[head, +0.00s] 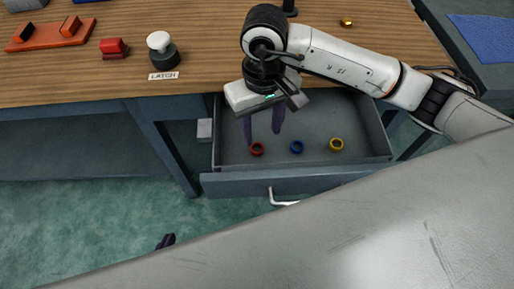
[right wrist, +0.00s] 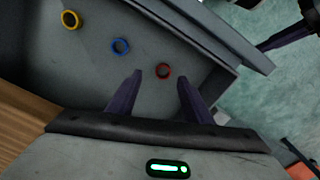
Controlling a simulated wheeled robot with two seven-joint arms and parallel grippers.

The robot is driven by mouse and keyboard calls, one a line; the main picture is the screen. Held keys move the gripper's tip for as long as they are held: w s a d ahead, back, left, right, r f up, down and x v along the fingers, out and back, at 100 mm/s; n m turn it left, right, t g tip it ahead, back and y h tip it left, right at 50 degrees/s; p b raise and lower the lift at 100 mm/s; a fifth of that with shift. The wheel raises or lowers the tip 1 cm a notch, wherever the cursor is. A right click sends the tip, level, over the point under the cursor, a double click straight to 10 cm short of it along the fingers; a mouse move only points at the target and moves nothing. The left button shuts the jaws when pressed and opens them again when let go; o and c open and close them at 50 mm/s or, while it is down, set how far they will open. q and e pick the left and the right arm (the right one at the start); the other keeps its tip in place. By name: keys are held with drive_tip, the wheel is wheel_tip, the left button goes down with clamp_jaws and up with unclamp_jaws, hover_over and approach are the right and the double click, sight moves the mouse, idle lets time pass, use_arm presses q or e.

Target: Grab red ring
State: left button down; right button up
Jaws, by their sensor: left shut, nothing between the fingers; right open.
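The red ring (head: 257,149) lies on the floor of the open drawer (head: 379,147), at its left front. It also shows in the right wrist view (right wrist: 164,71), in line with the gap between my right fingertips. My right gripper (head: 262,138) is open and empty and points down into the drawer, close to the red ring. I cannot tell its exact height above the ring. My left gripper (head: 166,241) is shut, low over the green floor left of the drawer, and mostly hidden by my own body.
A blue ring (head: 297,147) and a yellow ring (head: 337,145) lie to the right in the drawer. The drawer walls stand around the right gripper. The wooden tabletop (head: 210,60) above holds a white-topped button (head: 159,42) by a LATCH label (head: 164,75) and a red block (head: 113,47).

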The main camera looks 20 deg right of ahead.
sight(257, 151)
drive_tip(key=shift+w+a+f, duration=0.1)
drive_tip(key=shift+a+f, duration=0.05)
drive_tip(key=shift+f, duration=0.95)
drive_tip(key=shift+w+a+f, duration=0.15)
drive_tip(key=shift+f, duration=0.95)
drive_tip(key=shift+w+a+f, duration=0.1)
drive_tip(key=shift+a+f, duration=0.05)
drive_tip(key=shift+f, duration=0.95)
drive_tip(key=c, duration=1.1)
